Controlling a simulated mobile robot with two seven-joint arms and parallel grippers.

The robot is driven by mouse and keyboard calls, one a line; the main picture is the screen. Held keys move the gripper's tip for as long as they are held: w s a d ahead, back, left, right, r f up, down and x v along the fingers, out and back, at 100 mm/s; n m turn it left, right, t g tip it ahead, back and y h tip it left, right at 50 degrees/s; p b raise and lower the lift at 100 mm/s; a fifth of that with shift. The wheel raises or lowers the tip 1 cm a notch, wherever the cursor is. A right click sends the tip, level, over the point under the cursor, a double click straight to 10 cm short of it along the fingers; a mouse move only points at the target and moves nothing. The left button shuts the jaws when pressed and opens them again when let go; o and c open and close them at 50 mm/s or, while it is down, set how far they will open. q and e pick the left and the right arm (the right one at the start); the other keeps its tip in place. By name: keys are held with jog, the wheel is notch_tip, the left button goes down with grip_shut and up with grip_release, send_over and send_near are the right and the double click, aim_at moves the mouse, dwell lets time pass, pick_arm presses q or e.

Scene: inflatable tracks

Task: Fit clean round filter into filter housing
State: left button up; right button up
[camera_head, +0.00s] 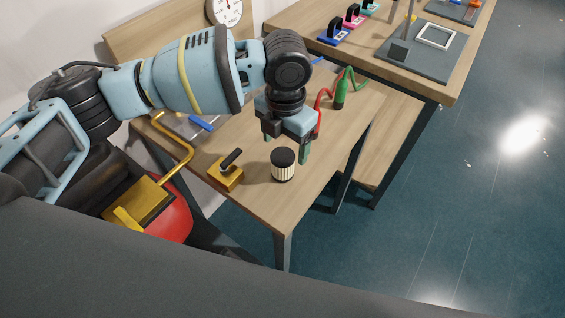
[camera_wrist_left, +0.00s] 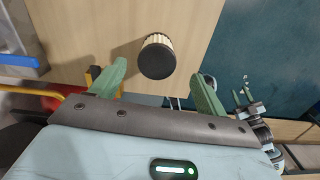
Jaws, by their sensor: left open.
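A round filter (camera_head: 283,170) with cream pleated sides and a black cap stands upright on the wooden table (camera_head: 262,205), close to its front edge. It also shows in the left wrist view (camera_wrist_left: 158,57), between the lines of my two green fingers and beyond their tips. My left gripper (camera_head: 288,146) is open and empty, just behind and above the filter, apart from it. A yellow block with a black handle (camera_head: 226,174) stands left of the filter. I cannot tell which part is the filter housing.
A red rounded machine (camera_head: 176,212) with a yellow pipe is left of the table. A second bench (camera_head: 440,82) with coloured items is at the back right. The table's right edge drops to open floor.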

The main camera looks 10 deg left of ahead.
aim_at(283, 156)
pick_arm(q)
jog(key=shift+a+f, duration=0.15)
jog(key=shift+f, duration=1.2)
jog(key=shift+a+f, duration=0.1)
jog(key=shift+f, duration=1.2)
jog(key=c, duration=1.1)
jog(key=shift+o, duration=0.2)
jog(key=shift+r, duration=0.15)
jog(key=shift+r, duration=0.45)
jog(key=shift+s+d+r, duration=0.2)
jog(key=shift+d+r, duration=0.05)
jog(key=shift+r, duration=0.4)
jog(key=shift+s+d+r, duration=0.15)
jog(key=shift+d+r, duration=0.1)
jog(key=shift+r, duration=0.35)
jog(key=s+d+r, duration=0.1)
jog(key=s+d, duration=0.7)
jog(key=d, duration=0.4)
jog(key=shift+s+r+b, duration=0.2)
jog(key=shift+s+b, duration=0.15)
jog(key=shift+s, duration=0.05)
